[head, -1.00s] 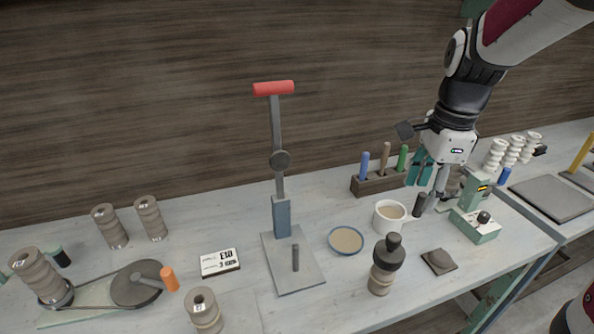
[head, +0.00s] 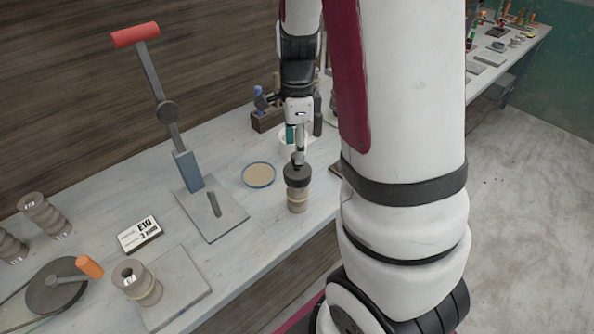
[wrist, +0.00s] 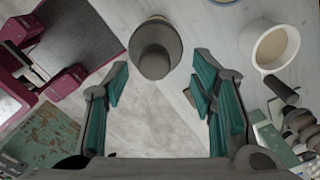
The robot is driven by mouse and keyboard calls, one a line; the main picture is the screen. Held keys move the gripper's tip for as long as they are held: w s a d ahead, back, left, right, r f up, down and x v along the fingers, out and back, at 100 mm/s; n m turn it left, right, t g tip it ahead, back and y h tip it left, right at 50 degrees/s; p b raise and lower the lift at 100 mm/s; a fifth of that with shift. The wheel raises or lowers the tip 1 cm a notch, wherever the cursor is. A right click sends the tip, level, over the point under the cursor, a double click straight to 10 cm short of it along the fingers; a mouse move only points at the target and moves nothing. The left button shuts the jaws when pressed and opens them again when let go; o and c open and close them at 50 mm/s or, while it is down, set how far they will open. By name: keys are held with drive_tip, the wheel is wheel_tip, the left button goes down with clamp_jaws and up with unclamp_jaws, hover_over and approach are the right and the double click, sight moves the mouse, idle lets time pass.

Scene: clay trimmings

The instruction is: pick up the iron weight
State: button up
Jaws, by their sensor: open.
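The iron weight (head: 297,175) looks like the dark round piece with a knob on top. It sits on a ribbed beige stoneware cylinder (head: 298,200) near the bench's front edge. My gripper (head: 298,150) points down over the weight, close to its knob, and partly covers the top of it in the head view. In the wrist view the weight (wrist: 154,52) is seen from above, just ahead of the fingertips and roughly between them. My gripper (wrist: 160,78) is open, with nothing between its teal-padded fingers. Whether a finger touches the knob cannot be told.
A white cup with a dark handle (wrist: 276,46) stands to the right in the wrist view. A blue-rimmed dish (head: 259,175) and a lever press with a red handle (head: 168,105) stand left of the weight. A wooden tool holder (head: 267,121) is behind. Bare bench lies around the cylinder.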

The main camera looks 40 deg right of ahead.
sight(298, 167)
drive_tip(key=f, duration=0.3)
drive_tip(key=shift+s+a+f, duration=0.15)
drive_tip(key=shift+s+f, duration=0.15)
drive_tip(key=shift+f, duration=0.55)
drive_tip(key=shift+w, duration=0.1)
clamp_jaws()
